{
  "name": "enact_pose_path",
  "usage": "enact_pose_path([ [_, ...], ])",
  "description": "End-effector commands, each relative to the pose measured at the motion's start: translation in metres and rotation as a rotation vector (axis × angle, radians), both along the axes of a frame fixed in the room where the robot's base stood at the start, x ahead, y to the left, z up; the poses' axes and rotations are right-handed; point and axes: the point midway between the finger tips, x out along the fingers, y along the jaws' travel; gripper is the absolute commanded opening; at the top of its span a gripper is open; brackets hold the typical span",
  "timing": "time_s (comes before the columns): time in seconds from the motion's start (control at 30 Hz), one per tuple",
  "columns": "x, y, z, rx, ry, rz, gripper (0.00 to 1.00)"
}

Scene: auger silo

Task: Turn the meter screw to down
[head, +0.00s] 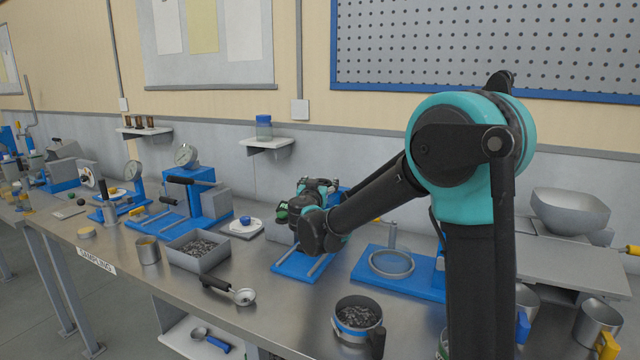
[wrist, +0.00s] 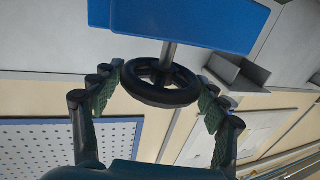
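A black handwheel (wrist: 160,84), which I take to be the meter screw, is on a grey shaft under a blue block (wrist: 190,22) in the wrist view, where the room appears upside down. My gripper (wrist: 160,90) has its green-padded fingers spread wide, one on each side of the wheel's rim. The pads are very close to the rim; whether they touch it I cannot tell. In the head view my gripper (head: 310,200) is over a blue base with rails (head: 305,264), and hides the wheel. I cannot read the screw's position.
A blue stand with a ring (head: 391,263) is just right of my gripper. A grey tray of dark granules (head: 196,250), a scoop (head: 230,290) and a pot of granules (head: 357,317) are on the bench in front. Gauge devices (head: 187,155) stand to the left.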

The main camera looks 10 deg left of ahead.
Motion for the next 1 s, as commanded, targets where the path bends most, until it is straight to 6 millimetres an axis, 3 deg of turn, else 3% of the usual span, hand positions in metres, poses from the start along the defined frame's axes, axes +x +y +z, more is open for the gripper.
enact_pose_path([
  [0.03,-0.0001,0.0,0.0,0.0,0.0,0.0,0.62],
  [0.2,-0.0002,0.0,0.0,0.0,0.0,0.0,0.42],
  [0.57,-0.0004,-0.0021,0.0,0.0,0.0,0.061,0.42],
  [1.0,0.0006,-0.0047,-0.0001,0.0,0.0,0.406,0.42],
])
